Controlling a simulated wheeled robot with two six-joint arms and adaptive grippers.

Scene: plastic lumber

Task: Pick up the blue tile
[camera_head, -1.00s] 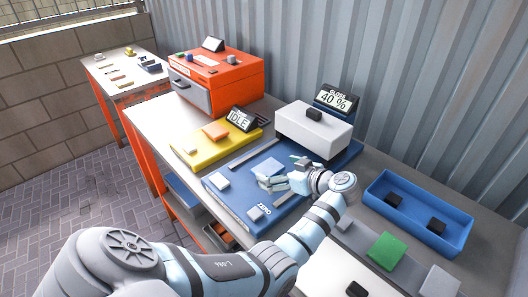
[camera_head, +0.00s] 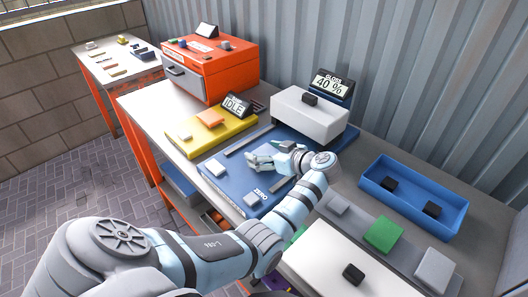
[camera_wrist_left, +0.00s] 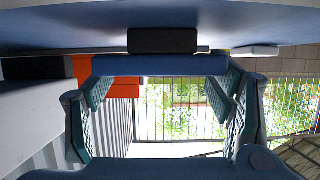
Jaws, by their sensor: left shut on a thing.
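My left gripper (camera_head: 256,161) is low over the blue board marked ZERO (camera_head: 233,191) in the head view. In the wrist view its two fingers (camera_wrist_left: 160,85) stand at either side of a blue tile (camera_wrist_left: 160,65), seen as a thin bar, and are shut on it. The tile is near the board surface; I cannot tell if it touches. In the head view the gripper hides the tile. My right gripper is not in view.
White tiles (camera_head: 214,167) and (camera_head: 251,200) lie on the board. Behind stands a white box (camera_head: 300,125) with a gloss display (camera_head: 330,85). A yellow board (camera_head: 190,144) is left, a blue tray (camera_head: 372,192) right. A green tile (camera_head: 383,233) lies at right.

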